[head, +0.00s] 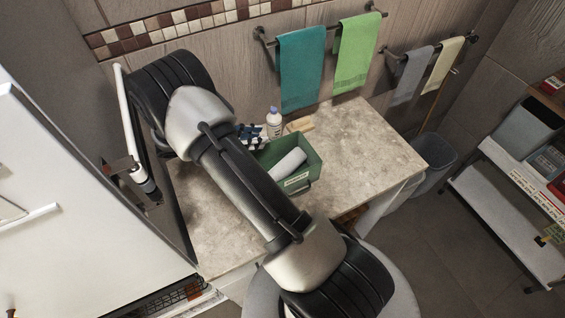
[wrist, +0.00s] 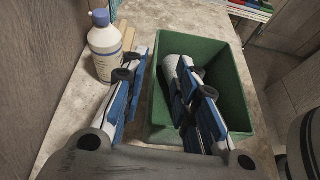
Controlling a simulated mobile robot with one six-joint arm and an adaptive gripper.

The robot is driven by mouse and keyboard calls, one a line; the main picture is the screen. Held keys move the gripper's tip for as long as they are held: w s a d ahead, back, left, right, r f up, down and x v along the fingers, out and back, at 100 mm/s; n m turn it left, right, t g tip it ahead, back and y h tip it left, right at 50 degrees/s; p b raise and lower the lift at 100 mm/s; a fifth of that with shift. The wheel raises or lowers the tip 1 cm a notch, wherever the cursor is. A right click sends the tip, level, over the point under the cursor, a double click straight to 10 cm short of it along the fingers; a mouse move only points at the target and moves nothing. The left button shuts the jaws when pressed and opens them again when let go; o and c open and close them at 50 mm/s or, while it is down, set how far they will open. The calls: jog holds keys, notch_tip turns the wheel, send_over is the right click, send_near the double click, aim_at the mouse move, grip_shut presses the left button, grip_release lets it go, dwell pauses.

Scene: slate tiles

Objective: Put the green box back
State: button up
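The green box (head: 310,167) stands on the stone-topped counter, with a pale label on its front and a white roll-like item (head: 287,163) inside. In the wrist view the box (wrist: 235,85) is large at the right, and the white item (wrist: 175,70) is partly hidden by a finger. My gripper (head: 252,135) is at the box's far left side. In the wrist view my gripper (wrist: 160,75) has its blue-padded fingers apart. One finger is outside the box's left wall and the other is over or inside the box. I cannot tell whether they touch the wall.
A white bottle (head: 273,122) with a blue cap stands close behind the gripper, beside a tan block (head: 300,124). The counter (head: 365,150) is clear to the right. Towels hang above. A white shelf unit (head: 500,195) stands at far right, beyond a grey bin (head: 428,160).

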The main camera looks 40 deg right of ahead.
aim_at(273, 141)
jog(key=shift+w+d+f+n, duration=0.1)
jog(key=shift+d+f+n, duration=0.1)
jog(key=shift+f, duration=0.3)
jog(key=shift+w+d+f+n, duration=0.1)
jog(key=shift+f+n, duration=0.1)
jog(key=shift+f, duration=0.25)
jog(key=shift+h, duration=0.3)
jog(key=x, duration=0.3)
jog(key=f+b+x, duration=0.1)
jog(key=x, duration=0.2)
jog(key=shift+s+d+f, duration=0.1)
jog(key=shift+s+f, duration=0.05)
jog(key=shift+d+f, duration=0.1)
jog(key=shift+d, duration=0.25)
jog(key=shift+a, duration=0.1)
jog(key=shift+c, duration=0.3)
grip_shut()
